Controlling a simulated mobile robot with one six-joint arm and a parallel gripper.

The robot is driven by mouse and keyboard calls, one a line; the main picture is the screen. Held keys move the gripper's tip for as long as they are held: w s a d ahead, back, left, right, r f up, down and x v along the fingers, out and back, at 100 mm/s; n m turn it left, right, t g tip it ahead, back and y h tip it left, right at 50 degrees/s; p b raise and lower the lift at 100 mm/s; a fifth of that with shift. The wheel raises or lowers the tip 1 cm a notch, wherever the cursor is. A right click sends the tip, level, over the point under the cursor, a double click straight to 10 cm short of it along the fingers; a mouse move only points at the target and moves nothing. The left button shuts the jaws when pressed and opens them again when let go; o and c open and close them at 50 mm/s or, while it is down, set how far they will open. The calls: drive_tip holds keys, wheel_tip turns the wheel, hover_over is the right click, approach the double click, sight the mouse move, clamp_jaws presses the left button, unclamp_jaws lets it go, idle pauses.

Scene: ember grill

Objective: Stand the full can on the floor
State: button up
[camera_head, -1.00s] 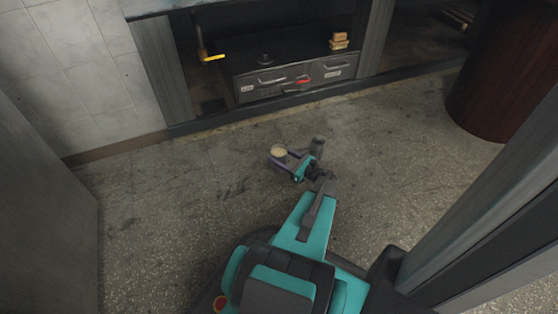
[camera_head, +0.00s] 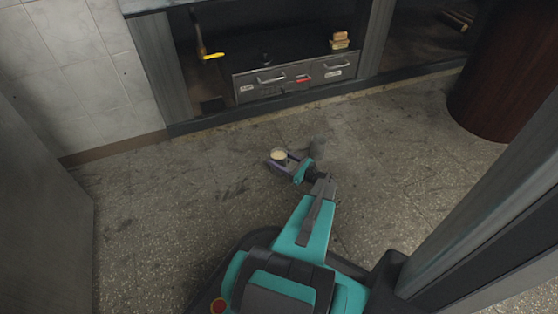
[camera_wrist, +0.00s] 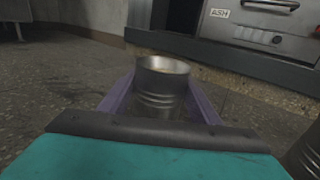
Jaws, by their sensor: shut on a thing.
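A grey ribbed metal can (camera_head: 279,156) with a pale tan top stands upright between the jaws of my gripper (camera_head: 287,160), low over the floor. It also shows in the wrist view (camera_wrist: 160,92), where my gripper (camera_wrist: 160,105) has a purple finger along each side of it. The gripper is shut on the can. The can's lower part is hidden by the gripper, so I cannot tell whether its base touches the floor (camera_head: 160,210).
A dark grey can-like thing (camera_head: 317,146) stands close right of my gripper; its ribbed side shows in the wrist view (camera_wrist: 308,152). Grill drawers (camera_head: 290,80) stand behind a low kerb. A dark brown barrel (camera_head: 500,80) is at the right. The floor left is clear.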

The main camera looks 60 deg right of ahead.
drive_tip(key=o, duration=1.5)
drive_tip(key=shift+f, duration=0.1)
drive_tip(key=shift+s+r+p, duration=0.2)
drive_tip(key=shift+s+p, duration=0.1)
drive_tip(key=shift+s, duration=0.25)
drive_tip(key=s+p, duration=0.1)
drive_tip(key=s, duration=0.2)
drive_tip(key=s+p, duration=0.1)
drive_tip(key=s, duration=0.3)
drive_tip(key=s+p, duration=0.1)
drive_tip(key=s, duration=0.3)
drive_tip(key=shift+a+f+p, duration=0.1)
drive_tip(key=shift+a+p, duration=0.2)
drive_tip(key=shift+p, duration=0.1)
